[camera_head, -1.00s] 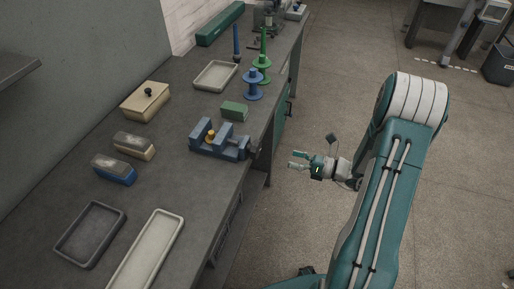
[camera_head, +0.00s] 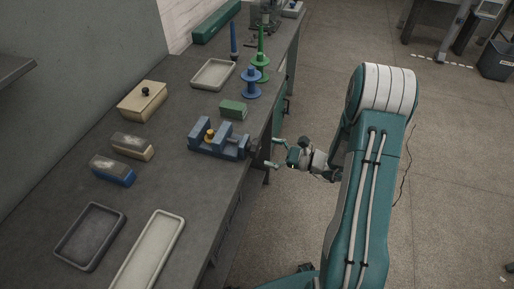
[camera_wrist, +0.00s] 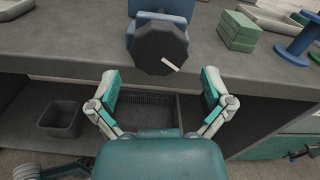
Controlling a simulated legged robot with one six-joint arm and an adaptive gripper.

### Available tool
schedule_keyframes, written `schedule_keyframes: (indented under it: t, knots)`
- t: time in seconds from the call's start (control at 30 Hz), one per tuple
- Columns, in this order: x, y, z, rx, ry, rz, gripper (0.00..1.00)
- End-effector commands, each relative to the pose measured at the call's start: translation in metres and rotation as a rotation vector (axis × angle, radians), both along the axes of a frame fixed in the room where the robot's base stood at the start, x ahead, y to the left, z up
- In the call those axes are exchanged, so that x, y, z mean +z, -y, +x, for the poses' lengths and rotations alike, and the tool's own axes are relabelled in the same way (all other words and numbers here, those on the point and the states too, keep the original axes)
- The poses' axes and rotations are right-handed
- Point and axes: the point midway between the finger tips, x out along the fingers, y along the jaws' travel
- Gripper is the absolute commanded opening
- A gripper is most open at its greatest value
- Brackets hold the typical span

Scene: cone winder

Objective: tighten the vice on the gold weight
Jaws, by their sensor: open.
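The blue vice (camera_head: 205,143) sits at the right edge of the grey bench, and its jaw end also shows in the wrist view (camera_wrist: 160,8). The gold weight (camera_head: 210,134) stands between the vice's jaws; it is hidden in the wrist view. The vice's dark, many-sided knob (camera_wrist: 159,48) has a white mark and faces my gripper. My gripper (camera_head: 279,152) is open and empty, just off the bench edge to the right of the knob. In the wrist view its two fingers (camera_wrist: 161,82) are spread below and in front of the knob, apart from it.
A green block (camera_head: 233,109) lies behind the vice, with blue (camera_head: 251,84) and green (camera_head: 261,62) spools beyond. A lidded box (camera_head: 142,100), two brushes and several trays (camera_head: 92,236) spread over the bench. The floor right of the bench is mostly clear.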

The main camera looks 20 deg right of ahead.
Motion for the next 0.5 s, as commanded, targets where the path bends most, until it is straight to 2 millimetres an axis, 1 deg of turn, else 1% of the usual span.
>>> schedule_keyframes:
  t: [0.03, 0.2, 0.3, 0.5]
  knots:
    - [0.0, -0.009, 0.005, 0.004, 0.0, 0.0, 1.0]
    - [0.0, -0.028, 0.018, 0.002, 0.0, 0.0, 1.0]
    - [0.0, -0.034, 0.022, 0.002, 0.0, 0.0, 1.0]
    - [0.0, -0.036, 0.024, -0.001, -0.001, 0.001, 1.0]
